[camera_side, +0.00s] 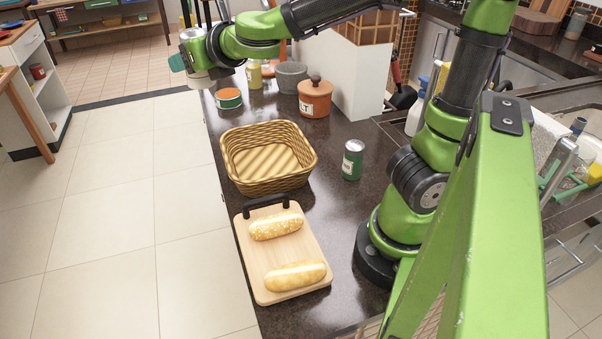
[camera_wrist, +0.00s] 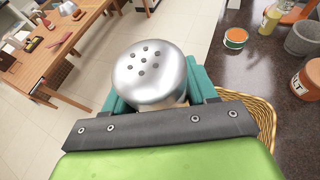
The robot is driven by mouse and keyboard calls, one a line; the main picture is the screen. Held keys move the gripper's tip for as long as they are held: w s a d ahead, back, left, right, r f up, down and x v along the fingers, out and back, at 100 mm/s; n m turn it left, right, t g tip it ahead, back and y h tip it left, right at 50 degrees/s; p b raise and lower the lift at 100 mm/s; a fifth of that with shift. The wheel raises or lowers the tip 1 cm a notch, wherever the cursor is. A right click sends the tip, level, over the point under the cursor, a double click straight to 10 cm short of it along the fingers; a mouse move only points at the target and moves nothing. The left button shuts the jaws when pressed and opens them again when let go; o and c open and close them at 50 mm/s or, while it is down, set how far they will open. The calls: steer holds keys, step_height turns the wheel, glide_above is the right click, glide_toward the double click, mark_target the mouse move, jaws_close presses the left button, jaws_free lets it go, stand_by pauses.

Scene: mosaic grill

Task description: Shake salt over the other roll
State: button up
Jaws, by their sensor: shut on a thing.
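My gripper (camera_wrist: 160,100) is shut on a shaker (camera_wrist: 148,72) with a domed silver cap and several holes; its body is mostly hidden. In the side view, my gripper (camera_side: 194,66) is high at the upper left, beyond the basket and well away from the rolls. Two rolls lie on a wooden cutting board (camera_side: 251,272). The far roll (camera_side: 276,225) has pale specks on top. The near roll (camera_side: 295,276) looks smoother and more golden. The rolls and board are not visible in the wrist view.
A wicker basket (camera_side: 236,178) stands beyond the board's black handle. A green silver-topped container (camera_side: 352,160) stands right of it. A lidded brown pot (camera_side: 315,100), a round tin (camera_side: 228,98), a grey mortar (camera_side: 291,78) and a yellow jar (camera_side: 254,75) stand farther back. Tiled floor lies left.

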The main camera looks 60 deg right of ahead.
steer(key=shift+a, duration=0.1)
steer(key=s+a+f+m+g+h, duration=0.3)
steer(key=s+a+f+m+h, duration=0.15)
steer(key=a+f, duration=0.35)
steer(key=s+a+f+m+g+h, duration=0.1)
steer(key=s+a+m+g+h, duration=0.15)
steer(key=s+m+g, duration=0.7)
steer(key=s+a+f+m+g+h, duration=0.1)
steer(key=s+a+m+g, duration=0.3)
steer(key=s, duration=1)
steer(key=a+f+n+y, duration=0.2)
steer(key=a+f+y, duration=0.3)
steer(key=f+y, duration=0.7)
steer(key=r+y, duration=0.1)
steer(key=y, duration=0.2)
steer(key=r+n+y, duration=0.1)
steer(key=r+y, duration=0.1)
steer(key=y, duration=0.1)
steer(key=r+y, duration=0.2)
steer(key=shift+w+a+y, duration=0.1)
steer(key=shift+a+y, duration=0.3)
